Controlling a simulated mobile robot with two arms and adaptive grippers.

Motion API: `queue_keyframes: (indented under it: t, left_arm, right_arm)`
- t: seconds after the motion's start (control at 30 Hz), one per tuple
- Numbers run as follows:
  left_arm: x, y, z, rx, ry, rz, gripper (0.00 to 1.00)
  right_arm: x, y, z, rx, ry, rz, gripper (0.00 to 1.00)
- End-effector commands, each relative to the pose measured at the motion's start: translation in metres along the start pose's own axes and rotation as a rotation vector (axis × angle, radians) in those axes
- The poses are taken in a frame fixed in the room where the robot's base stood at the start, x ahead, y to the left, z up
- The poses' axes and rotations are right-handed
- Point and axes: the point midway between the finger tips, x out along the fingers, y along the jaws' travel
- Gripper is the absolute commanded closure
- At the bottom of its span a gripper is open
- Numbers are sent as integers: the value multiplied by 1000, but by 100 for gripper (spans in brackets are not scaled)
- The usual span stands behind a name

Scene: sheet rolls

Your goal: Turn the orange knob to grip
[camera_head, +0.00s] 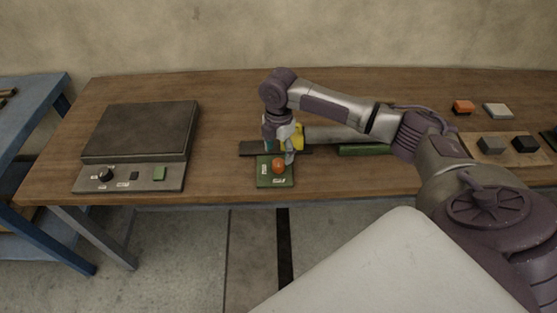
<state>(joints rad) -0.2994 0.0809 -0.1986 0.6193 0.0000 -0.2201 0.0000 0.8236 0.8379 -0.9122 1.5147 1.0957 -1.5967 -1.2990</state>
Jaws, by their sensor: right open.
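The orange knob (278,166) sits on a small green panel (276,183) near the front edge of the wooden table. Small white labels lie on the panel around the knob; they are too small to read. My right gripper (283,156) points down just above and behind the knob. It is open. One finger comes down close to the knob's right side; whether it touches the knob cannot be told. My left gripper is not in view.
A grey hotplate-like unit (140,132) with a black dial stands on the left. A dark bar (260,148) lies behind the panel, with a green strip (364,150) to its right. Blocks (491,145) sit at the right. The table (224,120) is clear between the unit and my arm.

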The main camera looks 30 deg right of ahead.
Motion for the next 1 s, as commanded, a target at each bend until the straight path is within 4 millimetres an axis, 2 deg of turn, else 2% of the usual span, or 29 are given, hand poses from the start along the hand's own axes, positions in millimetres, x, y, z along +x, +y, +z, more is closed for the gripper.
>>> queue_keyframes:
  t: [0.1, 0.3, 0.67, 1.0]
  left_arm:
    - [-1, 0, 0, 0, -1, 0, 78]
    - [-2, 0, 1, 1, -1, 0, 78]
    - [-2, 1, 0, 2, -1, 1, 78]
    - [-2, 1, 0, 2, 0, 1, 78]
  right_arm:
    - [22, 0, -1, 1, 2, -2, 35]
    - [43, 0, -1, 1, 1, 1, 35]
    - [48, 0, 0, 0, 0, 2, 35]
    - [48, 0, 0, 1, 0, 2, 90]
